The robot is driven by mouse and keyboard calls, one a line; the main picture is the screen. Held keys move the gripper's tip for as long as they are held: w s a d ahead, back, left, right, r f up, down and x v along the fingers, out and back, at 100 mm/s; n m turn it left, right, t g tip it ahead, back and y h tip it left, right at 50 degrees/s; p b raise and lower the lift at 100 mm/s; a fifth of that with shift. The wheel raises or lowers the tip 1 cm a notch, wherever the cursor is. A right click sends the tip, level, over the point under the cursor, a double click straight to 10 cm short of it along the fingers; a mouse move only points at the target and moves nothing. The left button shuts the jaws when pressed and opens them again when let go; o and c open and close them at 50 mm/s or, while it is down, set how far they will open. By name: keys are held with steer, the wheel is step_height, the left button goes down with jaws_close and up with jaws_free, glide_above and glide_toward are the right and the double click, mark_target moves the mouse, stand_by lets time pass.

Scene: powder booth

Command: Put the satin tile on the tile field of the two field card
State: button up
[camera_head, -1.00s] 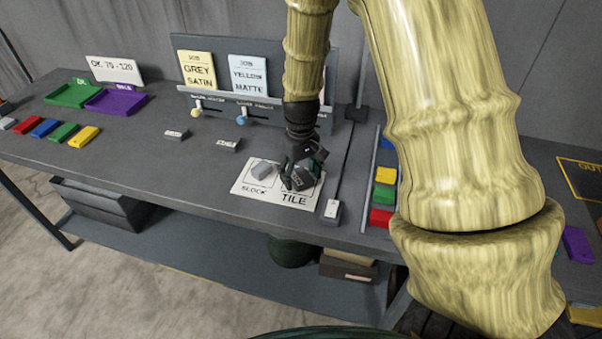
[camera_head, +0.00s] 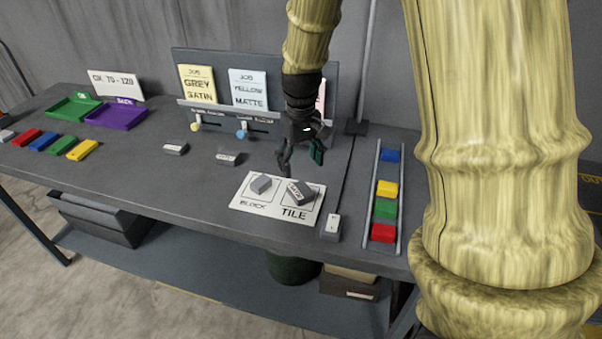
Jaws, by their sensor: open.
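The two field card (camera_head: 246,206) is white and lies on the bench, with a BLOCK field on the left and a TILE field on the right. A grey tile (camera_head: 299,192) with a small label lies at a slant on the TILE field; its lettering is too small to read surely, so I cannot tell that it is the satin tile. A light grey block (camera_head: 261,184) sits on the BLOCK field. My gripper (camera_head: 301,165) is open and empty, above and behind the tile, apart from it.
Two grey labelled pieces lie left of the card, one farther left (camera_head: 175,149) and one nearer (camera_head: 228,158). A rail rack (camera_head: 372,213) holds coloured blocks. A job board (camera_head: 263,68) stands behind.

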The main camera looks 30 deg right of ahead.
steer(key=shift+r, duration=1.3)
